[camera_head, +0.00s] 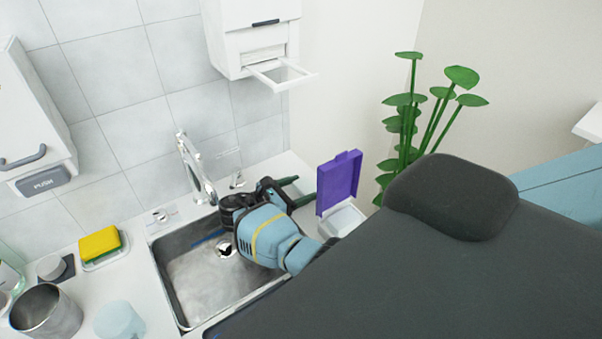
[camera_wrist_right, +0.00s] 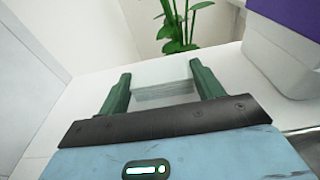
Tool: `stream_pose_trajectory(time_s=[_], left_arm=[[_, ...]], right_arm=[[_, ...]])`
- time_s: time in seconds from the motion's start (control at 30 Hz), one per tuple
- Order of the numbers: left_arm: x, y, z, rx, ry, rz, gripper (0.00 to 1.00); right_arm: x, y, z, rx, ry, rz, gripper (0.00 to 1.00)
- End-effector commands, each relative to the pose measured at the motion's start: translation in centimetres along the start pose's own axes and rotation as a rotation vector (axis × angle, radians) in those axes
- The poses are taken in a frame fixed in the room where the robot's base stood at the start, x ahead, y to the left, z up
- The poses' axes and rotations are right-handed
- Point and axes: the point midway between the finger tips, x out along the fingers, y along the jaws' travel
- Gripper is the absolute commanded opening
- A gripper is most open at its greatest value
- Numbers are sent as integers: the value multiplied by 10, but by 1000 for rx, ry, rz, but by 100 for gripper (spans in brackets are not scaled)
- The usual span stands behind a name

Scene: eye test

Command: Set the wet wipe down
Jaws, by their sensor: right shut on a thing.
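The wet wipe (camera_wrist_right: 163,88) is a pale, see-through layered piece between the two green fingers of my right gripper (camera_wrist_right: 163,80) in the right wrist view. The fingers are shut on its two sides. In the head view my right gripper (camera_head: 298,190) reaches over the right end of the sink, with its fingertips above the white counter beside the purple-lidded box. I cannot make out the wipe there against the counter. Whether it touches the counter, I cannot tell. My left gripper is not in view.
A white box (camera_head: 342,218) with a raised purple lid (camera_head: 339,182) stands close right of the gripper. The steel sink (camera_head: 185,290) and tap (camera_head: 195,170) are to the left. A yellow sponge (camera_head: 99,243) lies farther left. A green plant (camera_head: 408,125) stands behind.

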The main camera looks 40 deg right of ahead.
Motion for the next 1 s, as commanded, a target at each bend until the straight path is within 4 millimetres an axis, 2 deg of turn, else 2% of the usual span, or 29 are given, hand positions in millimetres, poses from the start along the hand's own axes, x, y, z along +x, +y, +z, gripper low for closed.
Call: stream_pose_trajectory(time_s=[0.37, 0.4, 0.53, 0.87, 1.0], left_arm=[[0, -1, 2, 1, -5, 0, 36], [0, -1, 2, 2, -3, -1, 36], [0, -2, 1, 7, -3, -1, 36], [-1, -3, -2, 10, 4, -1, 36], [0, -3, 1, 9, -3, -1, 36]], right_arm=[[0, 0, -4, -1, 1, 0, 45], [0, 0, -3, 0, 1, 0, 71], [0, 0, -2, 1, 1, 0, 88], [0, 0, 2, 4, 1, 1, 88], [-16, 1, 0, 1, 2, 3, 88]])
